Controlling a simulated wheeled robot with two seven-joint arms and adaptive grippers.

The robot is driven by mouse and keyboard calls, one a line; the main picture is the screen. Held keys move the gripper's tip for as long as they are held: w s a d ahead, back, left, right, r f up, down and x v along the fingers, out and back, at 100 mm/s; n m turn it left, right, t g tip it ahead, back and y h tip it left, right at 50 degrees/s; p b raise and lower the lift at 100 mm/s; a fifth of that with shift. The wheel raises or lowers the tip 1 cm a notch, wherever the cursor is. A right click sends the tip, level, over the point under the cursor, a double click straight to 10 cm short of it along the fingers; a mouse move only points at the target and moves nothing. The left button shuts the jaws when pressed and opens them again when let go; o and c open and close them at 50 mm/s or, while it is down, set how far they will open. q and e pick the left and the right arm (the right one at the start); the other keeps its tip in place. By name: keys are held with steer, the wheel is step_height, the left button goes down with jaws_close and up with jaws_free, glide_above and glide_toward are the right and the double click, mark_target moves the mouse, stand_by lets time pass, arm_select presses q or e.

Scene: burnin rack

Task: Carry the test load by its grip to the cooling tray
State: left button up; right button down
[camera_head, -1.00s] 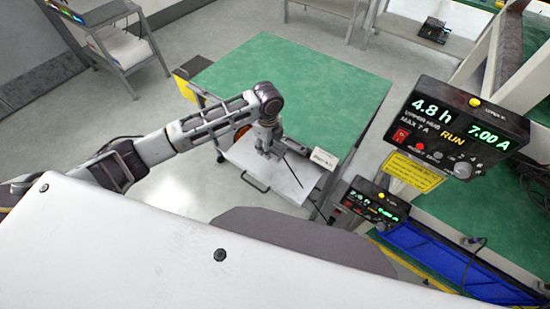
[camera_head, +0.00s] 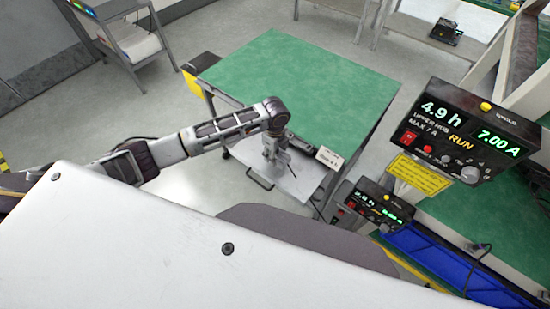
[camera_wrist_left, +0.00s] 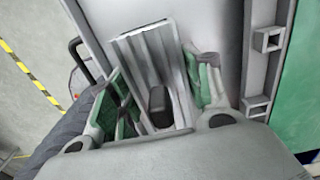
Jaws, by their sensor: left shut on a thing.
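The test load (camera_wrist_left: 145,48) is a grey, ribbed metal block with a dark grip at its near end. My left gripper (camera_wrist_left: 160,75) is shut on it, with green-padded fingers on both sides. In the head view my left gripper (camera_head: 272,152) points down over a pale pull-out tray (camera_head: 291,187), likely the cooling tray, at the green table's front. There the load is small and mostly hidden by the wrist. The tray's pale surface (camera_wrist_left: 215,25) also shows behind the load in the wrist view; I cannot tell whether they touch. My right gripper is out of view.
The green tabletop (camera_head: 300,88) is bare. A small white label (camera_head: 329,158) stands at its front right corner. The tray has a dark front handle (camera_head: 260,182). At the right are two running power units (camera_head: 470,130) (camera_head: 375,207) and a blue rail (camera_head: 440,255).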

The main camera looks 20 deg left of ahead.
arm_select(q)
steer(key=shift+f, duration=1.7)
steer(key=shift+f, duration=0.15)
steer(key=o, duration=1.2)
steer(key=shift+c, duration=0.2)
step_height(320, 180, up, 12)
steer(key=shift+r, duration=0.15)
steer(key=shift+s+d, duration=0.1)
steer(key=shift+d, duration=0.05)
